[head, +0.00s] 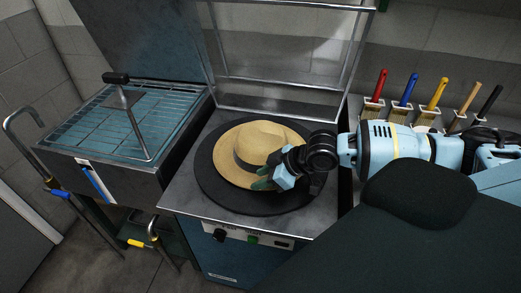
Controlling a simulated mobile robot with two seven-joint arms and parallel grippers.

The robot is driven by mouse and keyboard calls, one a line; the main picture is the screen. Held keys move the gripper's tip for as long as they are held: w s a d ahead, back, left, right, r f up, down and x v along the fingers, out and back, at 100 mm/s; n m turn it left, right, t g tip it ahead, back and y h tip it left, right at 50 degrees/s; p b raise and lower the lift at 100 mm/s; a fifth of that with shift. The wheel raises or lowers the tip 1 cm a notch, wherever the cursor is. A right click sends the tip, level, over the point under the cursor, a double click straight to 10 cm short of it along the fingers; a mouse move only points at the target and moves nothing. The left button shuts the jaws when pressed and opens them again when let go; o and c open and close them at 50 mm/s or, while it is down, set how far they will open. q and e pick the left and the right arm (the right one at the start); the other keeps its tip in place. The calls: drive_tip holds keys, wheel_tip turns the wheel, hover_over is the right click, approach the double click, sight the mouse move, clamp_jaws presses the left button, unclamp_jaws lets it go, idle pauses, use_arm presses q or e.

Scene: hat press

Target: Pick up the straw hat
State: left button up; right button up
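The straw hat (259,138) is tan with a dark band. It lies on a round dark plate (211,184) on the grey top of the press. My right gripper (264,178) reaches in from the right, with its green-tipped fingers at the hat's near right side, over the brim. The gripper hides part of the brim and band there. I cannot tell whether the fingers are open or shut on the brim. My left gripper is not in view.
A wire-frame guard (284,85) stands behind the plate. To the left is a bench with a grid top (125,122) and a black-handled lever (116,78). Several tools with coloured handles, one of them yellow (437,93), stand in holders at the back right.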

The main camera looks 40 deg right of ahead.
sight(247, 185)
drive_tip(key=shift+x, duration=2.65)
drive_tip(key=shift+s+f, duration=0.1)
drive_tip(key=shift+s, duration=0.1)
clamp_jaws()
